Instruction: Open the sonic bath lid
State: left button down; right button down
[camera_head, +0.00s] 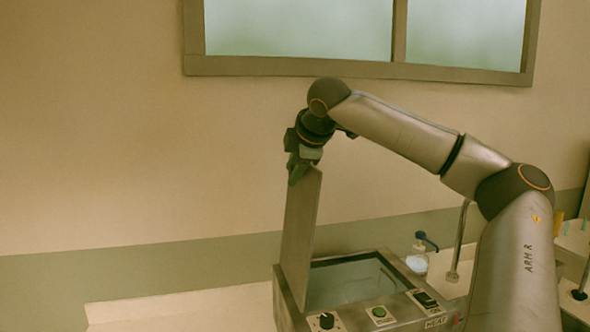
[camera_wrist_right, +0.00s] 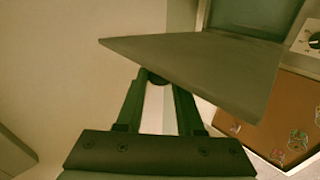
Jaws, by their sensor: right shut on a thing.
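The sonic bath (camera_head: 355,285) is a metal box with a dark basin, a knob and several buttons on its front panel. Its lid (camera_head: 302,240) stands up nearly vertical along the left side of the basin, so the basin shows uncovered. My right gripper (camera_head: 299,172) is at the top edge of the lid, shut on it. In the right wrist view the lid (camera_wrist_right: 205,65) spans across in front of the fingers (camera_wrist_right: 160,85), and part of the bath (camera_wrist_right: 250,15) shows behind it. What the fingertips grip is partly hidden by the lid. My left gripper is not in view.
A small bottle with a dark top (camera_head: 417,260) stands just right of the bath, near a thin metal post (camera_head: 459,240). The pale counter (camera_head: 190,308) is clear left of the bath. A window frame (camera_head: 350,68) is on the wall above.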

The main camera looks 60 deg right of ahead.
jog(key=c, duration=0.6)
grip_release()
jog(key=shift+o, duration=0.2)
jog(key=v, duration=1.2)
jog(key=shift+s, duration=0.25)
jog(key=shift+a, duration=0.1)
